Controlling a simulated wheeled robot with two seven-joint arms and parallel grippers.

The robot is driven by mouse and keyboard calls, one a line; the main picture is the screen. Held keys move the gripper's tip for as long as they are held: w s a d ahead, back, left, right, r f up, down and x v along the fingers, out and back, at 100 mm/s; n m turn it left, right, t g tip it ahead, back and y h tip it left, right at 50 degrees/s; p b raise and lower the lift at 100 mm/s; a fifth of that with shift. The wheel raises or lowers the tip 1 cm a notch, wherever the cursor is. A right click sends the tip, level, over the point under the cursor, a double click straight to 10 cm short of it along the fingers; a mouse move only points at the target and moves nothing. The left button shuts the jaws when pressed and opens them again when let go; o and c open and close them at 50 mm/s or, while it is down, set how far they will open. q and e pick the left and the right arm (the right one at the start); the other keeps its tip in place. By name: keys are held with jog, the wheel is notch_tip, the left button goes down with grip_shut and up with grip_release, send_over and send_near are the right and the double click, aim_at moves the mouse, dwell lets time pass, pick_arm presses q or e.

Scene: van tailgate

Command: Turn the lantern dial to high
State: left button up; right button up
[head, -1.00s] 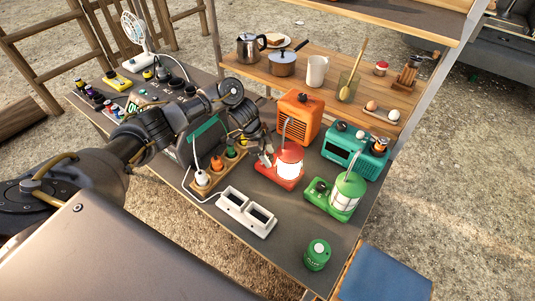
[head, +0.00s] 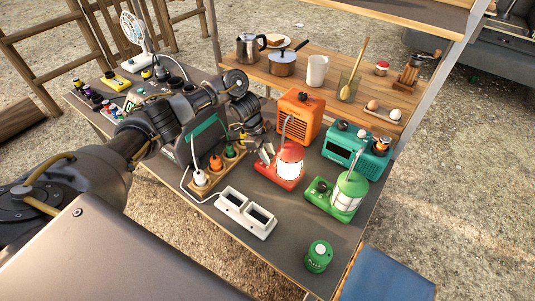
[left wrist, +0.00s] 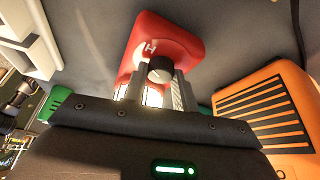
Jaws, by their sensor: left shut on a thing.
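The red lantern (head: 276,174) stands on the dark tabletop, its globe glowing brightly. Its dark round dial (left wrist: 160,68) shows in the left wrist view on the red base, beside a white "H" mark. My left gripper (head: 266,155) is at the dial side of the lantern. In the left wrist view its fingers (left wrist: 158,84) are shut on the dial, one on each side. I cannot tell the dial's exact pointer setting. In the head view the gripper hides the dial.
An orange heater (head: 299,118) stands close behind the lantern. A green lantern (head: 345,195) and a teal radio (head: 355,150) are to the right. A power strip (head: 217,172) and a white double frame (head: 246,213) lie to the left and in front. A green canister (head: 318,257) stands near the front edge.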

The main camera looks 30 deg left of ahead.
pick_arm(q)
jog(key=o, duration=1)
jog(key=p+v, duration=0.1)
jog(key=v, duration=0.9)
jog(key=shift+a+r, duration=0.1)
jog(key=shift+r, duration=0.3)
